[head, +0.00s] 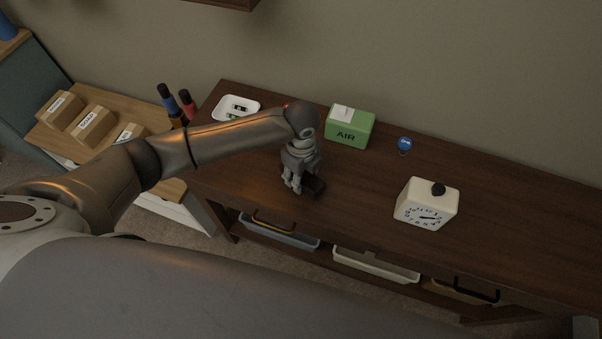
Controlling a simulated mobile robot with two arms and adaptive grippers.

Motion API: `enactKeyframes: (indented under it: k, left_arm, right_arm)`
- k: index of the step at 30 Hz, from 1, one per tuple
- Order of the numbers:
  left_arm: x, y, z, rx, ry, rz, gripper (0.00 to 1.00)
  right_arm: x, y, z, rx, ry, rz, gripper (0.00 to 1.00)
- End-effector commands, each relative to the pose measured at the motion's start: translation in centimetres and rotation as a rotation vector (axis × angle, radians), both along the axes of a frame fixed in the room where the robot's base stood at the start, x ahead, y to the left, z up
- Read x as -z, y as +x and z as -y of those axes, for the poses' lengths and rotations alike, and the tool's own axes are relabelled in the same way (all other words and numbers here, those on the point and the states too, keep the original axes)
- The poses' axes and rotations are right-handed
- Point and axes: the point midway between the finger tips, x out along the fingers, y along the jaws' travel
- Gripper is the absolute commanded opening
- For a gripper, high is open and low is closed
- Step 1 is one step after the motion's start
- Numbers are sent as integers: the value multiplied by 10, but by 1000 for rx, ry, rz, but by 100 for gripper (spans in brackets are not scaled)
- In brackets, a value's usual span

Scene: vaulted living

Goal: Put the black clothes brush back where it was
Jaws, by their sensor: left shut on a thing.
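The black clothes brush (315,187) is at my left gripper (297,186), over the left part of the dark wooden sideboard (352,207). My left gripper points down and is shut on the brush. Part of the brush is hidden by the fingers. I cannot tell whether the brush touches the sideboard top or is just above it. My right gripper is not in view.
A green AIR box (348,128) stands behind the gripper, with a blue round item (404,144) beside it. A white clock (427,204) stands to the right. A white tray (253,100) is at the back left. The sideboard's right part is clear.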

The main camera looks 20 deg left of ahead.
Motion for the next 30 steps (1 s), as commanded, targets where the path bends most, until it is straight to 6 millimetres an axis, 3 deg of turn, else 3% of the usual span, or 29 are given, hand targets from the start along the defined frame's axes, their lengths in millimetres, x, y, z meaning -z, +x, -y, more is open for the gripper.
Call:
enactKeyframes:
  k: [1, 2, 6, 19, 30]
  left_arm:
    - [2, 0, 0, 0, 0, -1, 19]
    - [2, 0, 0, 0, 0, 0, 46]
    - [1, 0, 0, 0, 0, -1, 63]
    - [-8, 0, 1, 1, -2, 1, 63]
    - [-82, 1, 1, 1, -2, 4, 63]
  right_arm:
    - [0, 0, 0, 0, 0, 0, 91]
    - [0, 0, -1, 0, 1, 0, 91]
    - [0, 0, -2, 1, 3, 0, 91]
    - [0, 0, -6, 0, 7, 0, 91]
    - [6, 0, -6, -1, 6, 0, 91]
